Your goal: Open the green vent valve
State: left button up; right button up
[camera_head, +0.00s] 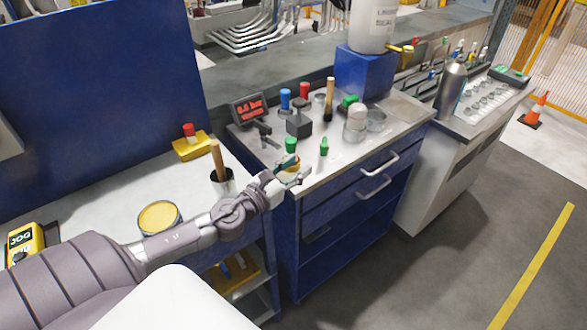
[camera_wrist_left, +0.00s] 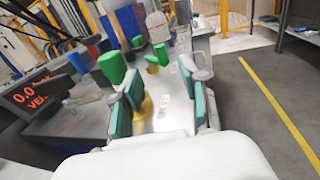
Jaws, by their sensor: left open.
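A green knob (camera_head: 291,144) stands upright near the front left of the blue cabinet's top, just beyond my left gripper (camera_head: 290,174). It also shows in the left wrist view (camera_wrist_left: 112,67), behind one finger, which hides its lower part. A smaller green handle (camera_head: 324,147) stands to its right and appears in the left wrist view (camera_wrist_left: 159,55). I cannot tell for sure which is the vent valve. My left gripper also shows in the left wrist view (camera_wrist_left: 163,106); its teal-padded fingers are apart, with nothing held. My right gripper is out of view.
A display (camera_head: 250,108) with red text stands behind the knobs. Blue (camera_head: 285,99) and red (camera_head: 304,91) knobs and a grey block (camera_head: 299,125) stand nearby. A wooden-handled tool in a cup (camera_head: 221,181) is left of the gripper. Drawer handles (camera_head: 380,163) protrude in front.

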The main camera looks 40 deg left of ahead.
pick_arm(q)
jog(key=shift+s, duration=0.35)
jog(key=shift+c, duration=0.3)
